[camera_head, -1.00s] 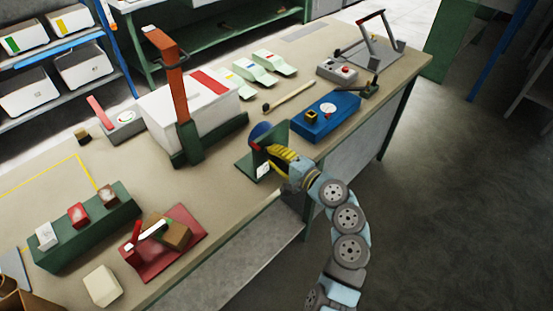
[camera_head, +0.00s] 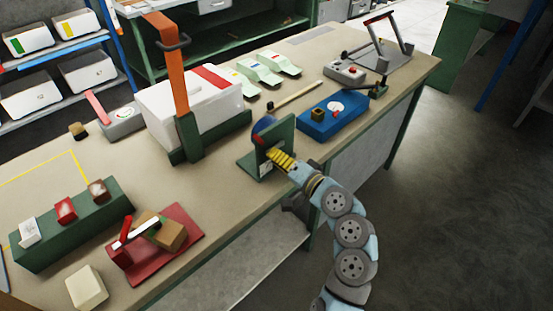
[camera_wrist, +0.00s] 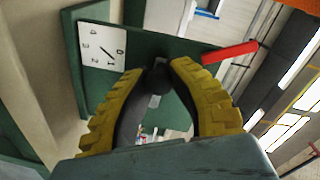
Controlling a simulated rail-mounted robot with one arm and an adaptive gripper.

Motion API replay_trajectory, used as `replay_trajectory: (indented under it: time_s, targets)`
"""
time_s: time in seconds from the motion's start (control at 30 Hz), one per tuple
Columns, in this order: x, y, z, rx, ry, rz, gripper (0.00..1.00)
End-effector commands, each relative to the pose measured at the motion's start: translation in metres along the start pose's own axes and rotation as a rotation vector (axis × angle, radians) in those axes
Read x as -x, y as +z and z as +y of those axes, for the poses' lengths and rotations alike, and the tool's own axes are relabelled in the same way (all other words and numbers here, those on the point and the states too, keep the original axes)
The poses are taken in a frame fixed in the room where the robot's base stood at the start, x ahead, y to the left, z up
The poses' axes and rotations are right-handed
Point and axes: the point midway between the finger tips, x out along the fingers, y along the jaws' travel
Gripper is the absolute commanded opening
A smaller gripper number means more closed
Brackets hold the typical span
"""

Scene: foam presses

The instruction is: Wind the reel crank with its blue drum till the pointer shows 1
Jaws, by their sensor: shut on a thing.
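The reel is a green upright bracket (camera_head: 281,133) on a green base near the front edge of the bench. Its blue drum (camera_head: 262,124) shows behind the bracket, partly hidden. My gripper (camera_head: 274,154) reaches in from the right at the bracket's front, yellow fingers forward. In the wrist view its fingers are shut on a dark crank knob (camera_wrist: 157,78). A white dial card (camera_wrist: 102,46) with numbers is on the bracket at the upper left. Its thin dark pointer seems to lie toward the 1, but the marks are too small to be sure. A red bar (camera_wrist: 230,53) sticks out right.
A blue box (camera_head: 322,122) stands right of the reel. A white case (camera_head: 195,105) with an orange lever (camera_head: 167,60) is behind left. A red plate (camera_head: 175,250) with a clamp lies front left, beside a green block holder (camera_head: 70,235). Bare bench lies between reel and red plate.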

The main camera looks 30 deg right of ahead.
Motion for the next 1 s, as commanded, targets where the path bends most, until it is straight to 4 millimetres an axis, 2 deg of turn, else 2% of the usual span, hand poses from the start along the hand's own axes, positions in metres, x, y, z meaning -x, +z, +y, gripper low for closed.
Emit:
replay_trajectory:
  time_s: [0.27,0.3,0.4,0.77,0.87,1.0]
  targets:
    - [0.000,-0.001,0.000,0.000,0.000,0.001,0.00]
    - [0.000,-0.001,0.000,0.000,0.000,0.001,0.25]
    - [0.000,-0.001,0.000,0.000,0.000,0.001,0.52]
    - [0.003,-0.001,0.000,-0.001,0.000,0.002,0.52]
    - [0.011,-0.001,0.001,-0.003,0.000,0.004,0.52]
    - [0.034,-0.001,0.002,-0.004,0.002,0.004,0.52]
